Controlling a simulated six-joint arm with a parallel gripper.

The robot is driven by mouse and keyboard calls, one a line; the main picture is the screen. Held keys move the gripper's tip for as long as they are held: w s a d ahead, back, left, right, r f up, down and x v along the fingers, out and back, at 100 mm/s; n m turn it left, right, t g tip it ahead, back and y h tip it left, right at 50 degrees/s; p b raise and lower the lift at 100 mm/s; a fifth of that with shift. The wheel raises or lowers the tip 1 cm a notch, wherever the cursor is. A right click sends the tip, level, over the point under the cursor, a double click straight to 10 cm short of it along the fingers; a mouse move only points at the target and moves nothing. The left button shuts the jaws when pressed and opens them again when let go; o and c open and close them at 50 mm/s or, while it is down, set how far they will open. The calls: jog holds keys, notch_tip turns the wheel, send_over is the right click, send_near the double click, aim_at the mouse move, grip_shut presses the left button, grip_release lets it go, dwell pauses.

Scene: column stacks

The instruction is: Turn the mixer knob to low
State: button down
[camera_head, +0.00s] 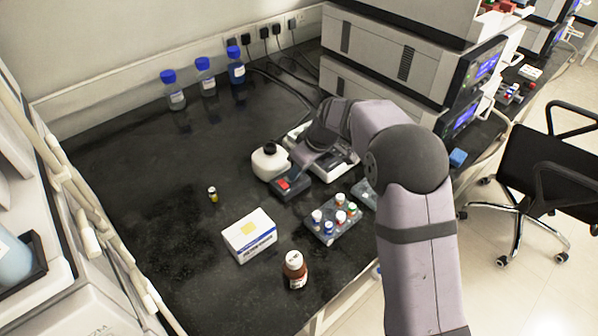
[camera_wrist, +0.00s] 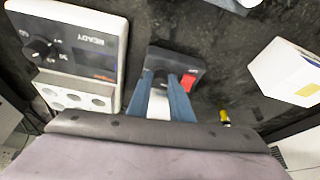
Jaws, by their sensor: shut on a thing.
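The mixer (camera_head: 290,186) is a small dark grey box with a red switch, beside a white rounded body with a black top in the head view. In the wrist view the mixer (camera_wrist: 203,64) shows its red switch at the right. My gripper (camera_wrist: 166,80) points at the mixer's face, its two blue-grey fingers shut on the small dark knob (camera_wrist: 160,77). The fingers mostly cover the knob, so its pointer and any low mark cannot be read. In the head view my wrist hides the fingertips.
A white device marked READY (camera_wrist: 85,22), with its own black dial, stands close at the left in the wrist view. A vial rack (camera_head: 325,232), a white box (camera_head: 236,238), a brown bottle (camera_head: 295,272) and a small vial (camera_head: 213,195) stand nearby. The left bench is mostly clear.

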dwell(0.4)
jog(key=c, duration=1.6)
grip_release()
jog(key=shift+r, duration=0.1)
jog(key=shift+b+v, duration=0.4)
jog(key=shift+v, duration=3.25)
